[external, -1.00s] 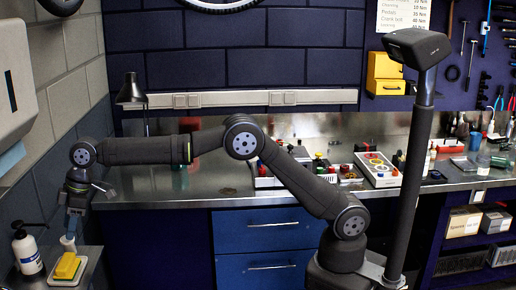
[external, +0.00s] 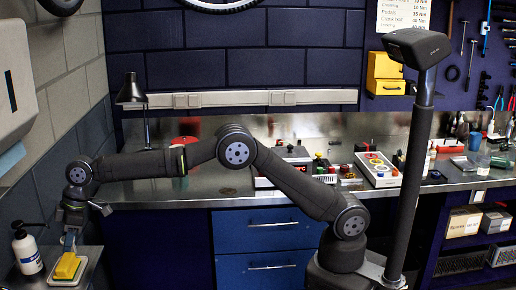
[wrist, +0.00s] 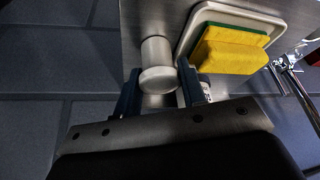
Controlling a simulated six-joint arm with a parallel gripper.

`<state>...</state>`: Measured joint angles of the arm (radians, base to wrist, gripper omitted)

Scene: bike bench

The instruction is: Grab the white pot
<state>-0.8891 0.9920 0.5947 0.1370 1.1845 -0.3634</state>
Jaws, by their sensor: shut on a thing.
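The white pot (wrist: 157,60) is a small pale cylinder with a wider round end. In the wrist view it sits between the two blue fingers of my gripper (wrist: 158,84), one finger on each side. My gripper is shut on it. In the external view my gripper (external: 70,238) points down over the small metal shelf at the lower left, and the pot is mostly hidden by the fingers there.
A yellow sponge (external: 67,265) with a green layer lies in a white dish (external: 64,281) close beside the pot. A white pump bottle (external: 27,252) stands to the left. The brick wall (external: 65,130) is near on the left. The metal shelf (external: 92,256) carries these things.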

